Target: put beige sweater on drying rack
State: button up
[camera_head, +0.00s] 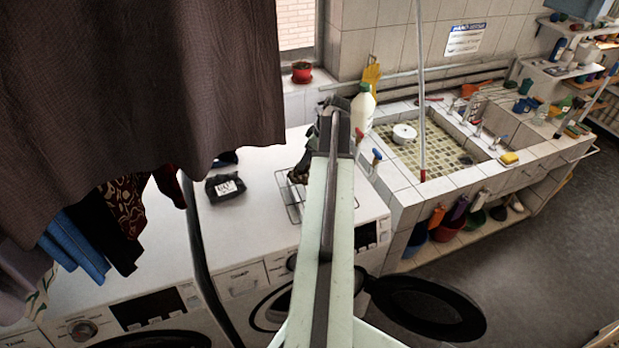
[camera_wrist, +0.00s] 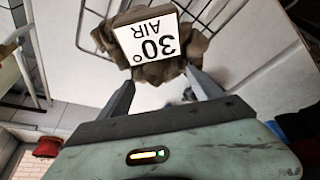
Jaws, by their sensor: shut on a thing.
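The beige sweater (camera_wrist: 158,72) is a small crumpled brownish bundle with a white "30° AIR" label, in the upper middle of the wrist view. My gripper (camera_wrist: 160,80) is shut on it, with one finger at each side. In the head view, a bit of the bundle (camera_head: 299,174) shows left of my arm, which hides the rest. The drying rack (camera_head: 287,199) is a wire frame over the white machine top, partly behind my arm. Dark wires (camera_wrist: 84,22) also show near the bundle in the wrist view. I cannot tell if the bundle touches the wires.
Dark hanging cloth (camera_head: 130,90) fills the upper left. A black labelled item (camera_head: 225,187) lies on the machine top (camera_head: 255,170). A white bottle (camera_head: 362,110) stands by the tiled sink (camera_head: 440,150). An open round machine door (camera_head: 425,308) juts out at the lower right.

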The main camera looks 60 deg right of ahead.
notch_tip(320, 180, down, 5)
jog(key=b, duration=0.3)
jog(key=shift+b, duration=0.4)
jog(key=shift+s+r, duration=0.1)
jog(key=shift+r, duration=0.15)
jog(key=shift+f, duration=0.1)
jog(key=o, duration=2.1)
jog(key=p+v, duration=1.1)
jog(key=v, duration=0.1)
